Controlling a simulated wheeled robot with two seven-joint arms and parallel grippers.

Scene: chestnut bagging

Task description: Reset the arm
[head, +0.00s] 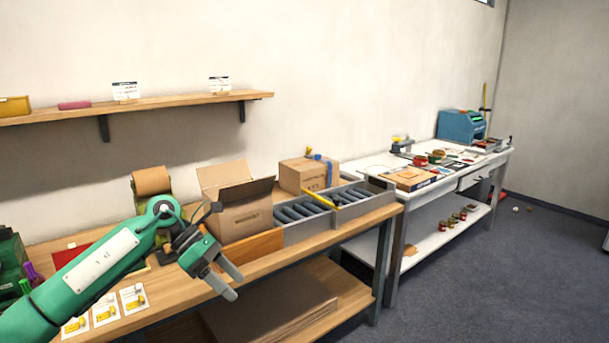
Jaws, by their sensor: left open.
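My left gripper (228,280) is at the end of a green arm that comes in from the lower left. Its two grey fingers are apart and nothing is between them. It hangs over the front edge of the wooden workbench (345,233), in front of an open cardboard box (245,212). My right gripper is not in view.
Grey bins with dark rolls (296,212) and a closed carton (308,174) stand right of the open box. Cards (133,298) lie at the bench front. A white table (468,173) with jars and a blue machine (461,126) stands farther right. Floor (500,280) there is clear.

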